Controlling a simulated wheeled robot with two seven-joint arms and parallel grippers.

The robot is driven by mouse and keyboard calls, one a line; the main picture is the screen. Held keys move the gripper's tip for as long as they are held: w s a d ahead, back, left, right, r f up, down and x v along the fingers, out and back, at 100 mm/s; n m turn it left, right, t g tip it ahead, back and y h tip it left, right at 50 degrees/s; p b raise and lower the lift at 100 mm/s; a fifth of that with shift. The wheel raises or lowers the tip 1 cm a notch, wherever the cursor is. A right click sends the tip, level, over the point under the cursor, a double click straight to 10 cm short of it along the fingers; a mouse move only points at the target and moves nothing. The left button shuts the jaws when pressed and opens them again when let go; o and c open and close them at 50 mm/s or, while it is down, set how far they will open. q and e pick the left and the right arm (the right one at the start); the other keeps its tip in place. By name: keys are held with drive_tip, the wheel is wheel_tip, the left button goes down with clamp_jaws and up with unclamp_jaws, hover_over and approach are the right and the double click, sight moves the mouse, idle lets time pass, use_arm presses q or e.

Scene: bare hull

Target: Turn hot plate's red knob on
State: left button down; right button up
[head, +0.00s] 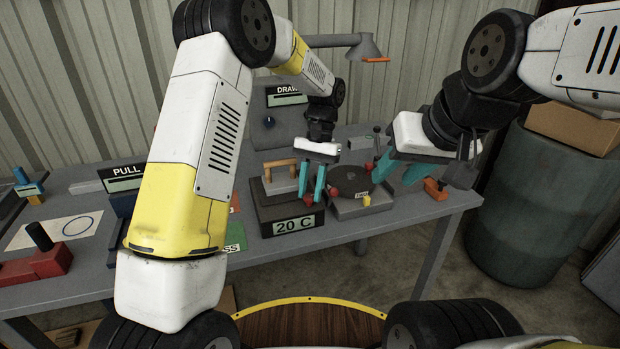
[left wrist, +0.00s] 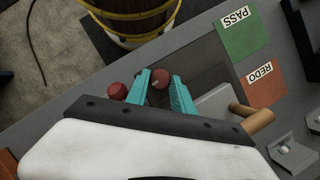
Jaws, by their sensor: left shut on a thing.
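The hot plate (head: 262,213) is a dark box on the grey workbench. Its front display reads 20 C. The red knob (left wrist: 160,83) shows between the teal fingers of my left gripper (left wrist: 163,88) in the left wrist view. The fingers are closed around it. In the head view my left gripper (head: 312,184) reaches down at the right side of the hot plate, and the fingers partly hide the knob. A second red knob (left wrist: 118,90) lies outside the fingers. My right gripper (head: 399,173) is open and empty above the device to the right.
A grey block with a wooden handle (head: 281,164) sits on the hot plate. A device with a dark disc (head: 350,178) and a yellow knob (head: 367,201) stands close on the right. A lamp (head: 363,47) hangs behind. PASS (left wrist: 237,27) and REDO (left wrist: 262,82) cards lie near the hot plate.

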use_arm(q)
drive_tip(key=shift+m, duration=0.4)
drive_tip(key=c, duration=1.1)
unclamp_jaws()
drive_tip(key=shift+r, duration=0.1)
drive_tip(key=v, duration=0.7)
drive_tip(key=shift+d+r, duration=0.15)
drive_tip(key=shift+r, duration=0.1)
drive_tip(key=shift+w, duration=0.1)
